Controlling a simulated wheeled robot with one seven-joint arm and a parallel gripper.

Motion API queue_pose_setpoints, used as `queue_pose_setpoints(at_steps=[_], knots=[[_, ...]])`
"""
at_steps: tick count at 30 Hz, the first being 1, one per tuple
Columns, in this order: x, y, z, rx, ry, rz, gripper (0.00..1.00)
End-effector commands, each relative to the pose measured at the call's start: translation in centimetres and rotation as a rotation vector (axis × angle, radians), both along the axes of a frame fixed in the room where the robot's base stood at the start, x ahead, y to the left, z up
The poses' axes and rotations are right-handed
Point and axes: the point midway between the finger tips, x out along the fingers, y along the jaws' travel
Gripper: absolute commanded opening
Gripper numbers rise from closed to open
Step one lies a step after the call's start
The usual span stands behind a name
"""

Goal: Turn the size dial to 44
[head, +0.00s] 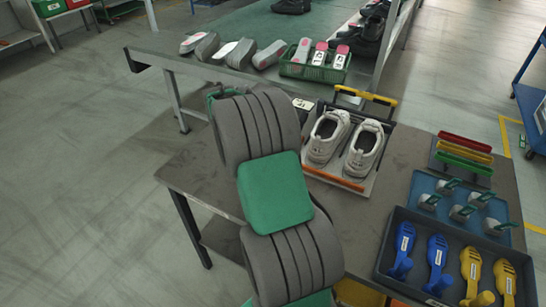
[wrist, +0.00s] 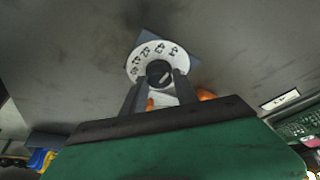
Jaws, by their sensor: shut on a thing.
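The size dial (wrist: 150,51) shows in the wrist view as a white disc with dark numbers along its far edge, on a dark blue-grey base (wrist: 184,41). The numbers are too small and tilted to read surely. A dark round knob (wrist: 158,70) with a light mark sits at its middle. My gripper (wrist: 160,80) has one finger on each side of the knob and is shut on it. In the head view my grey and green arm hides the gripper and the dial.
On the table (head: 190,165), grey shoes (head: 325,137) stand on a board with a yellow handle, right of my arm. Further right are coloured bars (head: 465,143), a blue tray (head: 425,185) and a dark tray (head: 385,245) of blue and yellow pieces. A green crate (head: 300,70) stands behind.

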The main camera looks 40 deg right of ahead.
Motion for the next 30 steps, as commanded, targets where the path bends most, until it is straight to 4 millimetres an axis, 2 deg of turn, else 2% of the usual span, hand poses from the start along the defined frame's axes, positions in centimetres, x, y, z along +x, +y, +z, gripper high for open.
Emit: queue_pose_setpoints(at_steps=[10, 11, 18, 26, 30], knots=[[-0.2, 0.1, -0.3, 0.004, 0.007, -0.002, 0.0], [-0.2, 0.1, -0.3, 0.004, 0.007, -0.002, 0.37], [-0.1, 0.1, -0.2, 0.001, 0.003, -0.002, 0.57], [0.0, 0.0, 0.1, 0.001, 0.001, -0.002, 0.57], [0.4, 0.6, 1.8, -0.001, -0.001, -0.001, 0.57]])
